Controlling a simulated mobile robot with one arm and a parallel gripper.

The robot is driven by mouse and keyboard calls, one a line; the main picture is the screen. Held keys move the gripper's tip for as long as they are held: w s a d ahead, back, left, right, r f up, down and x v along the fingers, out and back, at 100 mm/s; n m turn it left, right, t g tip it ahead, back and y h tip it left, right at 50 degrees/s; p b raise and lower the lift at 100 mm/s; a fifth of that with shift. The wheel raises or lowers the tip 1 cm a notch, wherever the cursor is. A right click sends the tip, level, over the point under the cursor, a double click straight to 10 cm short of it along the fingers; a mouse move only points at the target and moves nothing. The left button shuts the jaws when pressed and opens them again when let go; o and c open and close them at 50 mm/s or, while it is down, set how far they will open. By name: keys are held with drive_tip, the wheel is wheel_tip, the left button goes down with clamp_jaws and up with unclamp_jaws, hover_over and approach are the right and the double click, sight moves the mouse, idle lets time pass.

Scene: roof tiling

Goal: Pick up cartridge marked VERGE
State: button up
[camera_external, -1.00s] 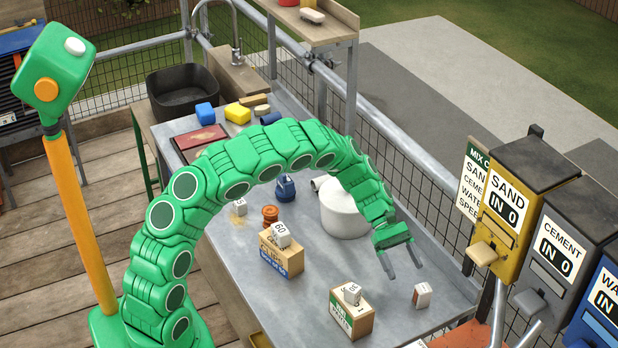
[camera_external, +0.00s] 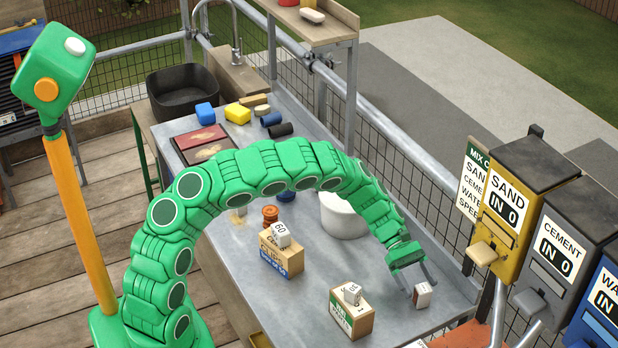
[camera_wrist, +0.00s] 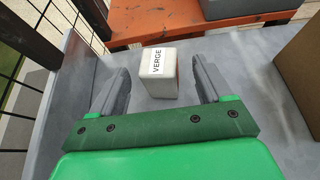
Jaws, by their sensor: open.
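The cartridge marked VERGE (camera_wrist: 158,64) is a small white block with a dark printed label. It stands on the grey metal table, just beyond and between my fingers in the wrist view. In the external view the cartridge (camera_external: 422,295) is near the right end of the table, with a reddish side showing. My gripper (camera_wrist: 160,85) is open, with one grey finger on each side of the cartridge's line and no visible contact. In the external view my gripper (camera_external: 418,286) hangs close beside the cartridge.
A cardboard box (camera_external: 351,318) with a white block on top stands left of the cartridge. Another such box (camera_external: 280,258) is farther back. A white pot (camera_external: 342,215) stands behind. Yellow SAND (camera_external: 510,205) and dark CEMENT (camera_external: 560,245) dispensers line the right edge. Wire mesh is close by.

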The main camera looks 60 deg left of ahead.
sight(422, 287)
drive_tip(key=shift+x, duration=1.6)
drive_tip(key=shift+a, duration=0.1)
drive_tip(key=c, duration=1.2)
drive_tip(key=shift+o, duration=0.2)
drive_tip(key=shift+r, duration=0.1)
